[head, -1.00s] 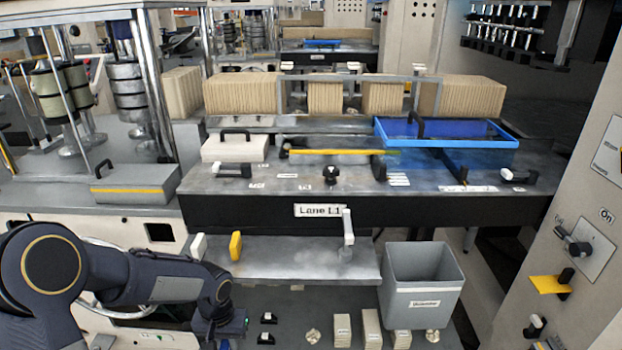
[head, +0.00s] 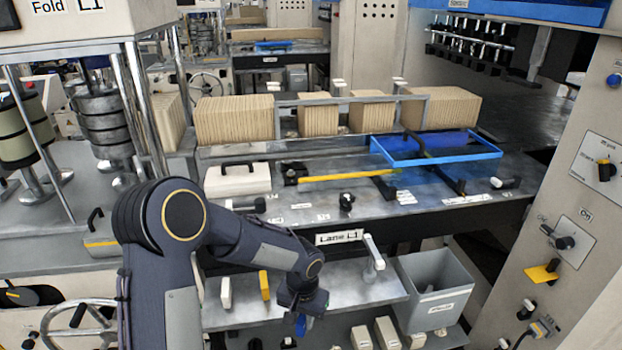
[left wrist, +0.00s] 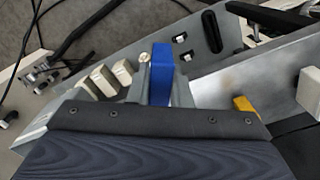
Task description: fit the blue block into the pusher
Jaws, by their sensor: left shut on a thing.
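My left gripper (head: 302,308) hangs in front of the lower metal shelf, below the Lane L1 table. It is shut on the blue block (head: 301,325), whose lower end shows beneath it. In the left wrist view the blue block (left wrist: 161,75) stands upright between the grey fingers (left wrist: 158,88), clear of other things. No part is labelled as the pusher; a yellow-edged bar (head: 347,177) lies across the Lane L1 table, but I cannot tell if it is the pusher. My right gripper is not in view.
The metal shelf (head: 340,300) carries a white block (head: 225,293), a yellow block (head: 265,285) and an upright handle (head: 373,251). A grey bin (head: 437,285) stands at its right. A blue tray frame (head: 437,160) lies on the table above. Beige blocks (head: 387,333) stand lower down.

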